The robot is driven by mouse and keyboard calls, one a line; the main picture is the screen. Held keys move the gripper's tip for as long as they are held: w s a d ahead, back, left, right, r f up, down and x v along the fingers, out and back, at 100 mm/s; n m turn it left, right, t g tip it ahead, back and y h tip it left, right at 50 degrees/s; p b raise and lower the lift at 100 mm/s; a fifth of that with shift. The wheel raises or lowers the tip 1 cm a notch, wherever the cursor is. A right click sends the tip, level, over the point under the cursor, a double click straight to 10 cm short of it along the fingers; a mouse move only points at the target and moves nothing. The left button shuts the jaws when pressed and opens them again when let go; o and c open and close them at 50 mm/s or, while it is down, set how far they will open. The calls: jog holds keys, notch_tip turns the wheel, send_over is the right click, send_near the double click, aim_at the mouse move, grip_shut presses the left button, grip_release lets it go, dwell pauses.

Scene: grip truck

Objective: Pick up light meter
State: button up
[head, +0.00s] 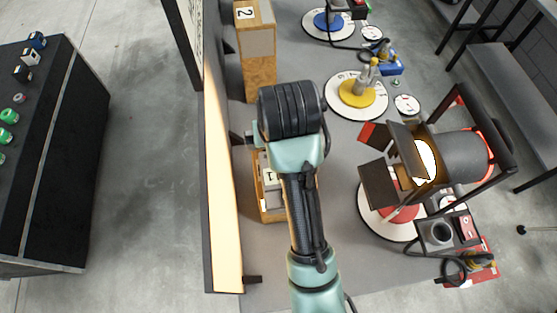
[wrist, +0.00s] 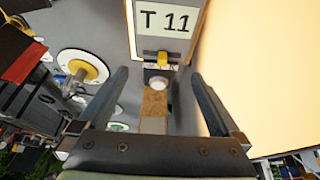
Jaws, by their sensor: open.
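A small pale device with a round white dome (wrist: 158,84), which looks like the light meter, shows in the wrist view by the end of a wooden block. It lies between my fingers in the picture, beyond their tips, and nothing shows touching it. My gripper (wrist: 160,76) is open and empty, one dark finger on each side. In the head view my arm covers the gripper, and I cannot make out the meter there.
A wooden box marked 2 (head: 259,75) stands beside a bright upright panel (head: 222,190). A lamp with barn doors (head: 462,158) stands on the right. A yellow-centred disc (head: 345,100) lies behind it. A black case (head: 45,170) is left, past open floor.

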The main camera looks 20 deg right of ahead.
jog(key=p+x, duration=0.1)
jog(key=x, duration=0.2)
jog(key=shift+w+f, duration=0.1)
jog(key=shift+w, duration=0.25)
jog(key=shift+w+d+f, duration=0.1)
jog(key=shift+w+f, duration=0.1)
jog(key=shift+f, duration=0.45)
jog(key=shift+r, duration=0.1)
grip_shut()
